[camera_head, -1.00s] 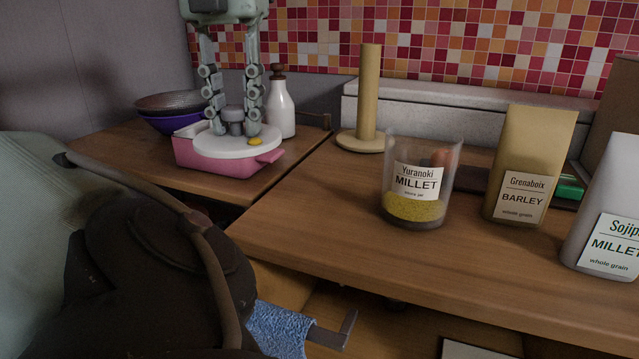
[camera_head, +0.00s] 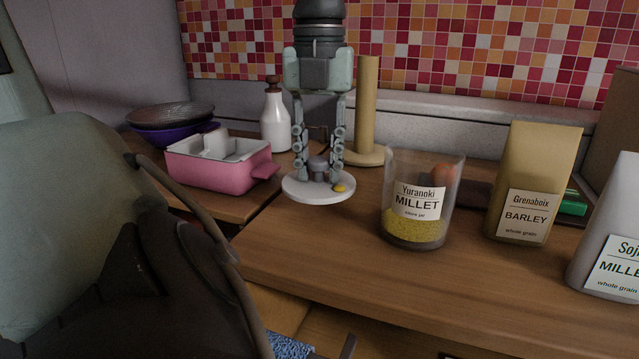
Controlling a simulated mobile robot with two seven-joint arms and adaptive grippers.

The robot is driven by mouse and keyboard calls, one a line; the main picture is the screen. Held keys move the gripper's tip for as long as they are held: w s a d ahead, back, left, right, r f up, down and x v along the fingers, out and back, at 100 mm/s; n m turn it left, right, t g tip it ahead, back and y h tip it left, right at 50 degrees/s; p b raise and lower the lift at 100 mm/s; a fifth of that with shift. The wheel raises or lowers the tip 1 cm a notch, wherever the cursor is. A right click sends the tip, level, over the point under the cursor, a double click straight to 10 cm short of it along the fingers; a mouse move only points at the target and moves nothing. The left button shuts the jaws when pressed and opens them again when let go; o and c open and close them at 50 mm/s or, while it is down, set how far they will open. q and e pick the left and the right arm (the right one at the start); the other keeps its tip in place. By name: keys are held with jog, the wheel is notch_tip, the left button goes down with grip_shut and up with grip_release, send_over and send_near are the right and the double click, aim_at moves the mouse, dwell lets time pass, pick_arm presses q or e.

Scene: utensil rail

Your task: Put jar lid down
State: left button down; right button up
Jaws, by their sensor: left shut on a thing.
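The jar lid (camera_head: 305,190) is a flat white disc with a grey knob and a small yellow spot near its right edge. My left gripper (camera_head: 318,170) points down from above and is shut on the lid's knob. The lid is level near the left edge of the wooden counter, left of the jar. I cannot tell whether it touches the wood. The glass millet jar (camera_head: 418,228) stands upright and open, with yellow grain at its bottom. My right gripper is not in view.
A pink baking dish (camera_head: 212,178) with a white thing inside, a purple bowl (camera_head: 160,136) and a white bottle (camera_head: 276,122) stand on the left. A wooden roll holder (camera_head: 367,105) is behind the lid. Grain bags (camera_head: 530,175) stand right. The counter front (camera_head: 330,245) is clear.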

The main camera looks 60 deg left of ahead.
aim_at(320, 180)
pick_arm(q)
notch_tip(320, 180, down, 4)
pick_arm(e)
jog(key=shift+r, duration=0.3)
pick_arm(q)
jog(key=shift+f, duration=0.15)
jog(key=c, duration=1.2)
grip_release()
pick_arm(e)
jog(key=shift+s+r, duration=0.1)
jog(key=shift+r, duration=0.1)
